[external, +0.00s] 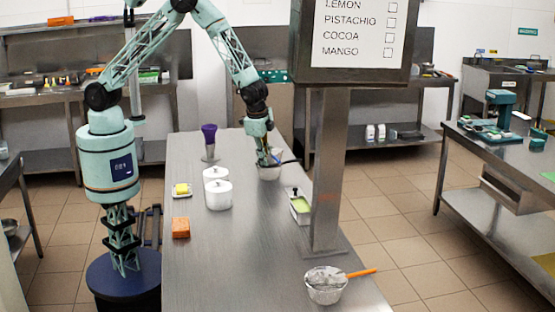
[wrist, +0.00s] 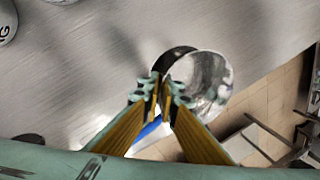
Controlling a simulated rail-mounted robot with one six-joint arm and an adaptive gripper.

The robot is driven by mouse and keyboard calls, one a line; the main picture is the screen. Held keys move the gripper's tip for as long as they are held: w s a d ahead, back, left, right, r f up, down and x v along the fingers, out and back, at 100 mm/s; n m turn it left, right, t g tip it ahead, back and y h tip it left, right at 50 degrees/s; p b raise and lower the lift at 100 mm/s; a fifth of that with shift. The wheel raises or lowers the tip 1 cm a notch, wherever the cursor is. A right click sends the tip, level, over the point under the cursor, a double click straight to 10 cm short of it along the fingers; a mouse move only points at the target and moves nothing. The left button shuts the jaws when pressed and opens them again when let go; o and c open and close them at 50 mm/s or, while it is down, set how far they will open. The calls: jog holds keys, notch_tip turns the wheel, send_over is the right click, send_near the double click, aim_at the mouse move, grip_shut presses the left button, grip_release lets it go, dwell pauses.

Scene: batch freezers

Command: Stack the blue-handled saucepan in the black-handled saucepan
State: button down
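The blue-handled saucepan (wrist: 210,85) is under my gripper in the wrist view, its blue handle (wrist: 148,130) partly hidden by the fingers. My gripper (wrist: 163,87) has its fingertips close together at the saucepan's handle side and looks shut on it. In the external view my gripper (external: 267,158) reaches down to a metal pan body (external: 269,173) at the table's far right. A black handle (external: 290,161) sticks out to the right there, from the black-handled saucepan. The two pans overlap in view; I cannot tell whether one is fully seated in the other.
An orange-handled saucepan (external: 325,287) stands at the near right. A green-filled tray (external: 300,207) sits beside the sign post (external: 328,180).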

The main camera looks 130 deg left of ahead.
jog(key=shift+f, duration=0.15)
jog(key=c, duration=2.9)
grip_release()
jog(key=shift+r, duration=0.2)
jog(key=shift+r+p, duration=0.5)
jog(key=shift+p, duration=0.15)
jog(key=shift+w+r, duration=0.1)
jog(key=shift+r, duration=0.25)
jog(key=v, duration=1.1)
jog(key=shift+d+b, duration=0.15)
jog(key=shift+b, duration=0.2)
jog(key=shift+r, duration=0.1)
